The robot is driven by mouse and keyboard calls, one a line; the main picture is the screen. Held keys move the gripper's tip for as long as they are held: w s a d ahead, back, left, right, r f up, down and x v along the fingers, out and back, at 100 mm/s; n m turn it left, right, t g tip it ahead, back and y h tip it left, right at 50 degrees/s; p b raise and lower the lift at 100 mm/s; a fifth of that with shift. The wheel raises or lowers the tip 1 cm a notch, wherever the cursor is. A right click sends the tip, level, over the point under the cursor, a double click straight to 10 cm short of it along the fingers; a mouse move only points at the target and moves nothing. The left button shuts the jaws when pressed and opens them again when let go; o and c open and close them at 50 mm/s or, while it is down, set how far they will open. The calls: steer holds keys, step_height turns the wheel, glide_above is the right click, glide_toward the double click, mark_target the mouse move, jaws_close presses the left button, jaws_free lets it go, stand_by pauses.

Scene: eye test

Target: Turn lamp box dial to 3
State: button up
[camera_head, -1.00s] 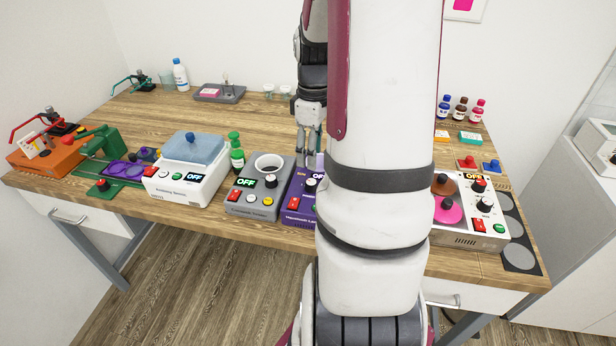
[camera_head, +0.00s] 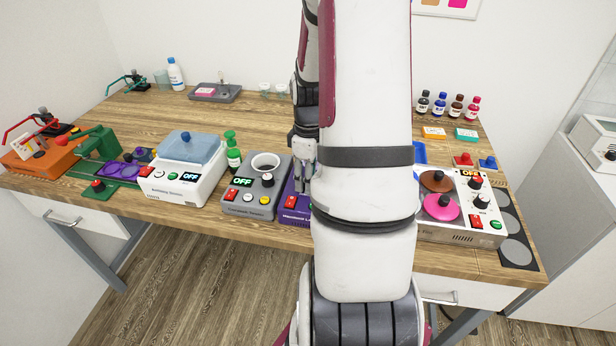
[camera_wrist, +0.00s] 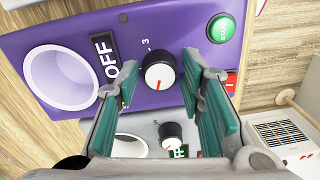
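The purple lamp box (camera_head: 290,208) stands at the table's front, largely hidden behind my arm in the head view. In the wrist view the purple box (camera_wrist: 185,22) shows a dark OFF display (camera_wrist: 103,55), a round white opening (camera_wrist: 62,78) and a green button (camera_wrist: 221,28). Its dial (camera_wrist: 159,70) has a white face with a red pointer line toward the lower part of the picture; a "3" is printed above it. My gripper (camera_wrist: 160,80) is open, its teal-padded fingers on either side of the dial. Contact cannot be told. In the head view my gripper (camera_head: 303,178) is over the purple box.
A grey box (camera_head: 240,198) with a knob stands close on the left; a white box with a blue lid (camera_head: 190,150) is further left. A white hot-plate unit (camera_head: 455,232) stands on the right. Several bottles (camera_head: 440,104) stand at the back right.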

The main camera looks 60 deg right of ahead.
jaws_close()
